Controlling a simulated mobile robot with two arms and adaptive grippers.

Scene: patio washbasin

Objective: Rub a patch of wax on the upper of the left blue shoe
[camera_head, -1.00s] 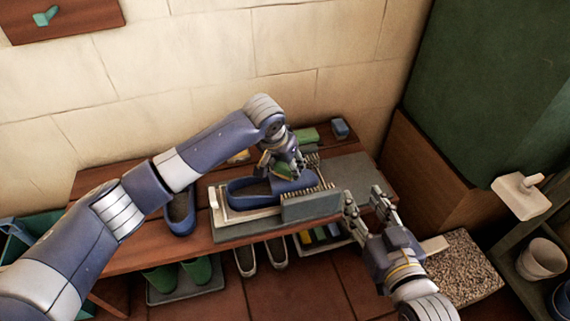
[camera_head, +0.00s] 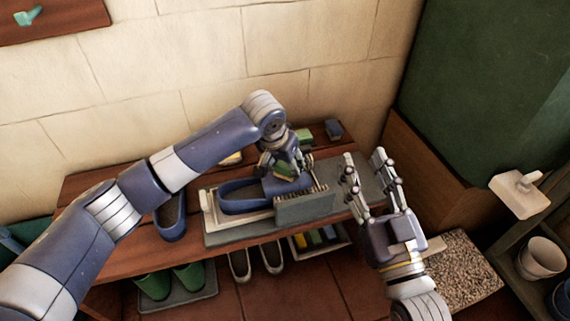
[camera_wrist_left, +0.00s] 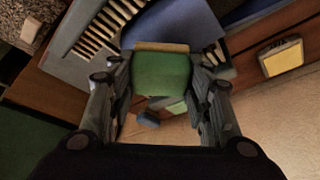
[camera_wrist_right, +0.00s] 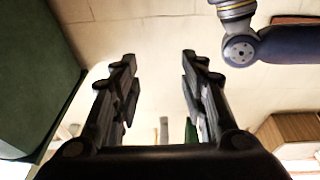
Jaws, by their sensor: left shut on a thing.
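One blue shoe (camera_head: 240,199) lies in a pale-framed holder (camera_head: 209,212) on the wooden bench, its toe to the right. A second blue shoe (camera_head: 170,221) rests on the bench to the left, partly behind my left arm. My left gripper (camera_head: 279,172) is shut on a green block with a tan edge (camera_wrist_left: 162,74), over the toe of the shoe in the holder. In the left wrist view the tan edge overlaps the blue upper (camera_wrist_left: 172,22); I cannot tell whether they touch. My right gripper (camera_head: 364,156) is open and empty, right of the holder.
A grey plate with bristles (camera_head: 305,209) stands at the holder's front right. A green block (camera_head: 303,136), a blue block (camera_head: 333,130) and a yellow block (camera_head: 232,159) lie at the bench's back. Green shoes (camera_head: 170,281) and pale shoes (camera_head: 256,263) are below. A wooden cabinet (camera_head: 425,165) stands right.

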